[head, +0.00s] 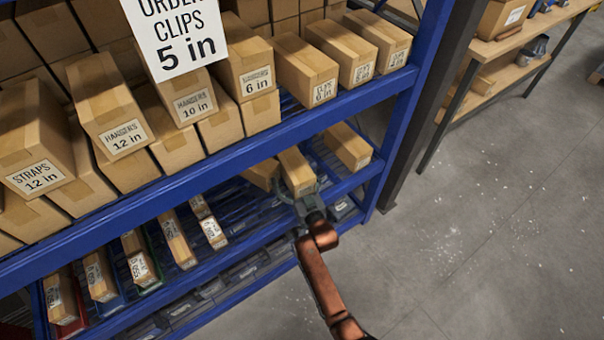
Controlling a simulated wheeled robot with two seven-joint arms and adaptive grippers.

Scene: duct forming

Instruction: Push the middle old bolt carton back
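On the blue rack's lower shelf, at the right end, stand three brown cartons. The middle carton (296,167) lies between a left carton (262,173), partly hidden and turned at an angle, and a right carton (347,144) set apart from it. My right gripper (304,193) is at the front end of the middle carton and covers most of its front face. It looks close to or touching that face; I cannot tell which. Its fingers are too small and dark to show whether they are open or shut. My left gripper is not in view.
The blue shelf beam (262,147) runs just above these cartons. The upper shelf is crowded with labelled cartons, and a white sign (177,35) hangs in front. Several small cartons stand in lanes at lower left. The grey floor (480,220) at right is clear.

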